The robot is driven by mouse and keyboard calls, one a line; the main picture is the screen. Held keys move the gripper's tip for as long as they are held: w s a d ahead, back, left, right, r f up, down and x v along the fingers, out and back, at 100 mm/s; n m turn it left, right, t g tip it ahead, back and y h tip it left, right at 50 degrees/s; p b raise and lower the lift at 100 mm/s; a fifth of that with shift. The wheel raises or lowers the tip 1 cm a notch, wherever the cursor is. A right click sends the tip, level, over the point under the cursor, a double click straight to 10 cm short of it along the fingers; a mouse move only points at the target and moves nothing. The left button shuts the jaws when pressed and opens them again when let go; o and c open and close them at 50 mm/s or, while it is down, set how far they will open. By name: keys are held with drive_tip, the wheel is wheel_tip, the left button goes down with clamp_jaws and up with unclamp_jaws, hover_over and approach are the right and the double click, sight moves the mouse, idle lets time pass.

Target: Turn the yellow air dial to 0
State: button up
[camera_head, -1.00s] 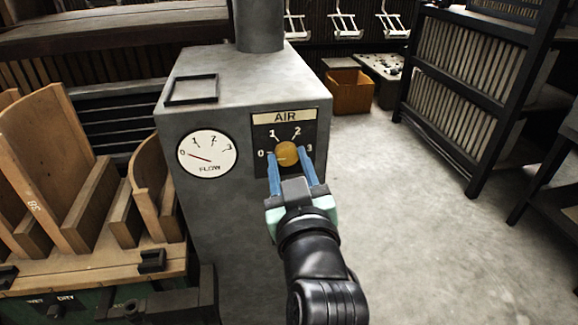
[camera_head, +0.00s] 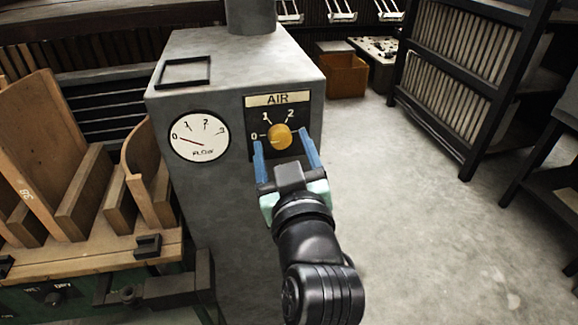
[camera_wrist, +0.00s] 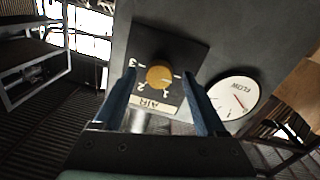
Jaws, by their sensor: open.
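The yellow air dial (camera_head: 279,136) sits on a black plate under an AIR label on the front of a grey cabinet (camera_head: 200,235). Its pale pointer mark lies on the left side in the head view, toward the 0. My gripper (camera_head: 285,147) is open in front of the dial, its blue fingers wide apart on either side and clear of it. The right finger covers the 3 in the head view. The dial also shows between the fingertips in the wrist view (camera_wrist: 159,77), where the picture is upside down.
A white FLOW gauge (camera_head: 199,136) is left of the dial, with its red needle near 0. Wooden pieces (camera_head: 55,160) stand on a bench at left. An orange bin (camera_head: 344,76) and a black rack (camera_head: 470,85) stand behind right. The floor at right is clear.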

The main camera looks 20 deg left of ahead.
drive_tip(key=p+v, duration=0.1)
drive_tip(key=v, duration=1.1)
drive_tip(key=shift+s+d, duration=0.15)
drive_tip(key=shift+s, duration=0.05)
drive_tip(key=w+d+r+m+t+h, duration=0.1)
drive_tip(key=w+d+r+t+h, duration=0.15)
drive_tip(key=r, duration=0.45)
drive_tip(key=w+d+r+m+t+h, duration=0.1)
drive_tip(key=d+r+m+t, duration=0.15)
drive_tip(key=r, duration=0.55)
drive_tip(key=s+d+r+m+t+h, duration=0.2)
drive_tip(key=s+r+m+t+h, duration=0.15)
drive_tip(key=r, duration=0.55)
drive_tip(key=s+d+r+m+t+h, duration=0.2)
drive_tip(key=d+r+t+h, duration=0.15)
drive_tip(key=r, duration=0.65)
wheel_tip(320, 180, up, 26)
drive_tip(key=y+p, duration=0.1)
drive_tip(key=p, duration=2.7)
drive_tip(key=shift+w+a, duration=0.35)
drive_tip(key=shift+a, duration=0.05)
drive_tip(key=shift+f, duration=0.15)
